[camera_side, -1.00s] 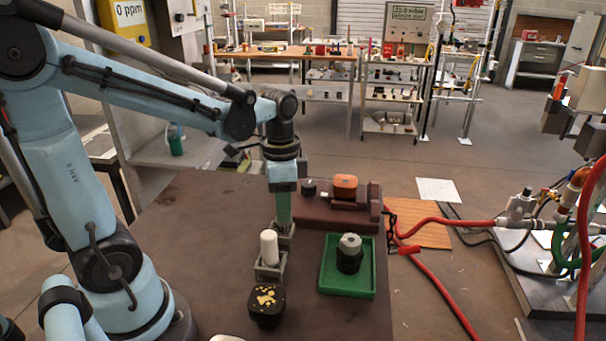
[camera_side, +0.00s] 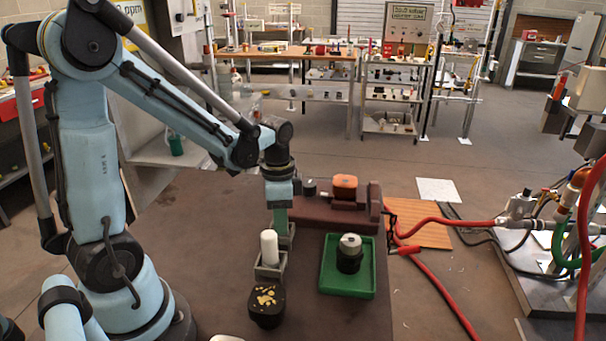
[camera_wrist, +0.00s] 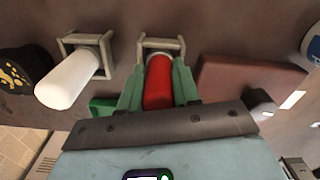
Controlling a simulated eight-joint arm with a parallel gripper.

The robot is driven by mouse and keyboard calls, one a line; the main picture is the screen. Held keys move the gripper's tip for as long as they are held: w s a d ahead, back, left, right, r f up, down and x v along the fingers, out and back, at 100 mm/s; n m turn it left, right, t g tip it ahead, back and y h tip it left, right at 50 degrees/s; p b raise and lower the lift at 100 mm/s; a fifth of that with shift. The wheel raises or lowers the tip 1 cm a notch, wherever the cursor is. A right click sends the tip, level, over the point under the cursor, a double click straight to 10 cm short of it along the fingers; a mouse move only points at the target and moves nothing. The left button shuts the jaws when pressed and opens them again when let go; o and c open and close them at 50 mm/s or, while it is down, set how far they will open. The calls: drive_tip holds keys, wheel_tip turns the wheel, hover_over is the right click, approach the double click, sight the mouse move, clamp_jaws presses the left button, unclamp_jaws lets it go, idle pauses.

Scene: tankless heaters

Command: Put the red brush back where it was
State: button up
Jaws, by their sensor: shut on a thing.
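The red brush (camera_wrist: 158,88) shows in the wrist view between the green fingers of my gripper (camera_wrist: 157,72), which is shut on it. Its far end lies within the outline of a grey square holder (camera_wrist: 147,44); how deep it sits I cannot tell. In the side view my gripper (camera_side: 281,222) points straight down behind the white brush, and the red brush is hidden there. The holder (camera_side: 291,234) is partly visible below the fingers.
A white brush (camera_side: 269,248) stands in a neighbouring grey holder (camera_side: 270,271). A black pot with gold flecks (camera_side: 266,304) is in front. A green tray (camera_side: 331,284) with a black and grey part is at the right. A brown block (camera_side: 320,212) with an orange-topped piece lies behind.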

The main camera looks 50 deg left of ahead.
drive_tip(key=o, duration=1.1)
drive_tip(key=shift+f, duration=0.15)
drive_tip(key=shift+c, duration=0.2)
wheel_tip(320, 180, up, 12)
drive_tip(key=shift+r, duration=0.15)
drive_tip(key=s+d+f+n+t, duration=0.2)
drive_tip(key=d+n+t, duration=0.4)
drive_tip(key=d+t, duration=0.1)
drive_tip(key=shift+d+f, duration=0.2)
drive_tip(key=shift+d, duration=0.2)
